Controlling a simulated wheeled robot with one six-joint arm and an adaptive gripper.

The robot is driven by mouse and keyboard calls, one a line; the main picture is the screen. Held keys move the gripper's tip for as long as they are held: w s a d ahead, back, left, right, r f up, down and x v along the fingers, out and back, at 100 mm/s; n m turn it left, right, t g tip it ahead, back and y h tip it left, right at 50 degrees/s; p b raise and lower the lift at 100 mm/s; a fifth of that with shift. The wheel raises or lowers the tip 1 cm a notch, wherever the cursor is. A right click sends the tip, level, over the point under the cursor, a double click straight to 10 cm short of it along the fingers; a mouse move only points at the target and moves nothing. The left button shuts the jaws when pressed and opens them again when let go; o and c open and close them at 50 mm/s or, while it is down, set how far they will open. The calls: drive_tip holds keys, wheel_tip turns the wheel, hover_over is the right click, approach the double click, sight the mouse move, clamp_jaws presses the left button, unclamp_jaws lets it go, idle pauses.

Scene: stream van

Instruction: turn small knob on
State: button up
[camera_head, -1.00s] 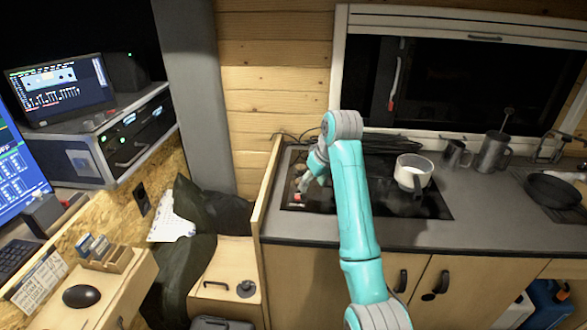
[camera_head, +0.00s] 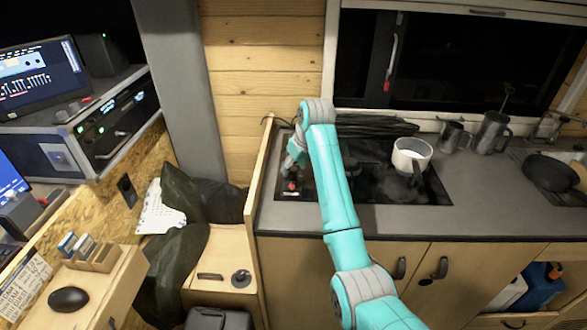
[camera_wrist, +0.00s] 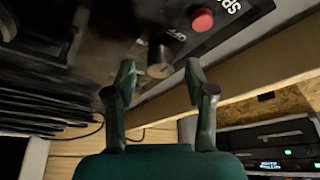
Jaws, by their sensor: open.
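The small knob (camera_wrist: 159,60) is a short, dark metallic cylinder on the dark cooktop panel in the wrist view. Printed letters reading "OFF" show beside it. My gripper (camera_wrist: 160,76) is open, with one green finger on each side of the knob in the picture. Gaps show between the knob and both fingers, and nothing is held. I cannot tell the exact depth between fingertips and knob. In the head view, my gripper (camera_head: 292,165) is over the left end of the black cooktop (camera_head: 405,190). The knob cannot be made out there.
A red button (camera_wrist: 202,19) sits near the knob; a red spot (camera_head: 292,185) shows on the cooktop's front left. A wooden partition (camera_head: 262,175) stands close on the left. Black cables (camera_head: 385,127) lie behind. A white pot (camera_head: 411,156) stands on the cooktop to the right.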

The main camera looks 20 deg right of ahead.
drive_tip(key=shift+x, duration=0.8)
drive_tip(key=shift+c, duration=0.2)
clamp_jaws()
